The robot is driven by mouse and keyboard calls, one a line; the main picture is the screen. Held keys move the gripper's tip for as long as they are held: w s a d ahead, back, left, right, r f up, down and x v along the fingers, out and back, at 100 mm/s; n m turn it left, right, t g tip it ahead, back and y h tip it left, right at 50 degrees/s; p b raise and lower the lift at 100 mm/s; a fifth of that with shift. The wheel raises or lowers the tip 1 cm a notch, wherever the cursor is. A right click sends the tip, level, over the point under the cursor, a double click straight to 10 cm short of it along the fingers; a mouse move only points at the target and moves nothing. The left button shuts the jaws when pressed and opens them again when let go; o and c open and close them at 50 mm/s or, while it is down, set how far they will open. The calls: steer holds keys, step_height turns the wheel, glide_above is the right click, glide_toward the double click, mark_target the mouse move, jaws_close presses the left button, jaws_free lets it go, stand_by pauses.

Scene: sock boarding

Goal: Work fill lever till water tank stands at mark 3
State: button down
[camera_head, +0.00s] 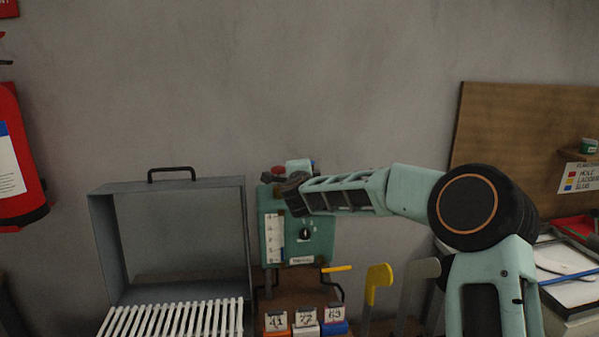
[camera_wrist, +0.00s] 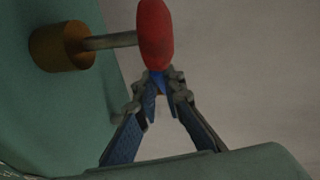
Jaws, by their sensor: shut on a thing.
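The green panel (camera_head: 322,240) stands against the wall, with a white vertical scale (camera_head: 275,238) on its left side; I cannot read the water level against the marks. The fill lever appears as a red knob (camera_wrist: 155,36) on a grey rod (camera_wrist: 108,41) from a brass-coloured base (camera_wrist: 62,46). My gripper (camera_wrist: 158,84) is shut, its blue-padded fingertips meeting at the lower end of the red knob. In the head view my gripper (camera_head: 291,190) is at the panel's upper left and hides part of it.
A grey open-fronted box (camera_head: 103,240) with a white slatted rack (camera_head: 175,318) stands left of the panel. Numbered blocks (camera_head: 305,320) sit below it. A yellow-handled lever (camera_head: 337,268) and a yellow upright piece (camera_head: 379,280) are close on the right. The wall above is clear.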

steer(key=shift+r, duration=0.2)
steer(key=c, duration=2)
jaws_free()
steer(key=shift+f, duration=0.1)
steer(key=s, duration=0.4)
steer(key=s+r, duration=0.1)
steer(key=s, duration=0.7)
steer(key=shift+d+r, duration=0.2)
steer(key=shift+r, duration=0.1)
